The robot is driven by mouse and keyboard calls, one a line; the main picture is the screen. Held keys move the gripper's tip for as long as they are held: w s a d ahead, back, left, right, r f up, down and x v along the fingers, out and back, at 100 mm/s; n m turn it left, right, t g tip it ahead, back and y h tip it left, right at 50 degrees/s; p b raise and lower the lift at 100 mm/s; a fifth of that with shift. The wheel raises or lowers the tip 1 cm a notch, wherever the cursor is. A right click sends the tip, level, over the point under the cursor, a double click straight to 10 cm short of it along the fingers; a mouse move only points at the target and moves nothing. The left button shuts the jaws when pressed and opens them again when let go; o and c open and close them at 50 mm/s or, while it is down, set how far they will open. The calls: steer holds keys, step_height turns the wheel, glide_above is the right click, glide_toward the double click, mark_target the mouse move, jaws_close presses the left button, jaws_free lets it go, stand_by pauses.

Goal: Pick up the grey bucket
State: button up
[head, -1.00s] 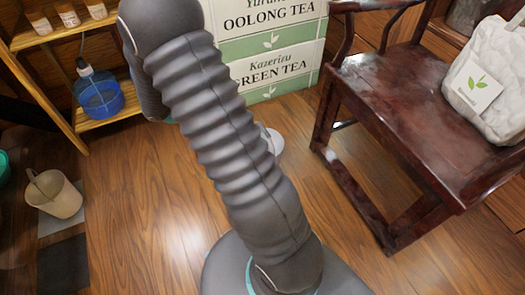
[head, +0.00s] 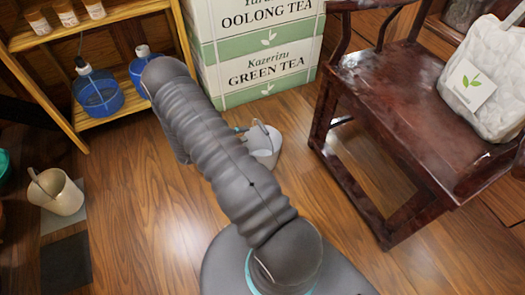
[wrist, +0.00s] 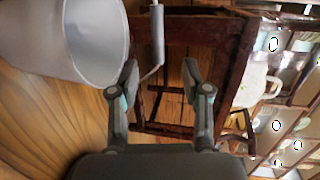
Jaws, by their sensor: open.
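The grey bucket (head: 266,152) stands on the wooden floor in front of the tea boxes, partly hidden behind my arm in the head view. Its handle shows as a thin raised loop above the rim. In the wrist view the bucket (wrist: 70,45) is large at the upper left, with its grey handle grip (wrist: 157,35) and wire beside it. My gripper (wrist: 160,78) is open and empty, its fingertips just short of the handle grip. In the head view my gripper is mostly hidden behind my arm.
A dark red wooden chair (head: 390,110) with a white bag (head: 487,85) stands to the right of the bucket. Tea boxes (head: 262,70) stand behind it. A shelf (head: 100,118) with blue bottles is at the left. A beige pail (head: 62,196) stands on the left floor.

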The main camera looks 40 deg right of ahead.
mark_target(263, 127)
steer(key=x, duration=1)
steer(key=shift+f, duration=0.1)
jaws_close()
